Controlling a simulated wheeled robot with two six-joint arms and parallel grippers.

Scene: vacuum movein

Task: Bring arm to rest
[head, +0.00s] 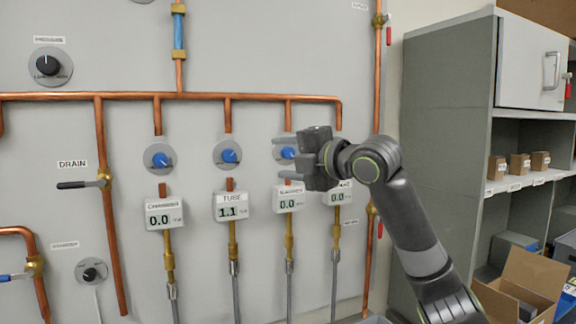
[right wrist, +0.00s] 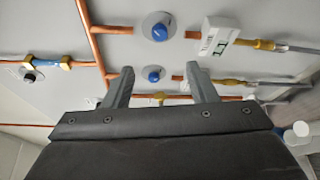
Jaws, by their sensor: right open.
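My right gripper (head: 281,158) is in front of the panel in the head view, its arm coming in from the lower right. It is open, and its two fingers sit above and below a blue knob (head: 288,153), with nothing held. In the right wrist view the open fingers (right wrist: 159,70) frame a blue knob (right wrist: 153,74); I cannot tell whether they touch it. The gripper body hides the fourth knob position and part of the rightmost display (head: 338,198). My left gripper is not in view.
A wall panel (head: 240,60) carries copper pipes, two more blue knobs (head: 160,160) (head: 229,156) and displays; the TUBE display (head: 231,206) reads 1.1. A grey cabinet (head: 445,130) stands right of the arm. An open cardboard box (head: 525,280) is at lower right.

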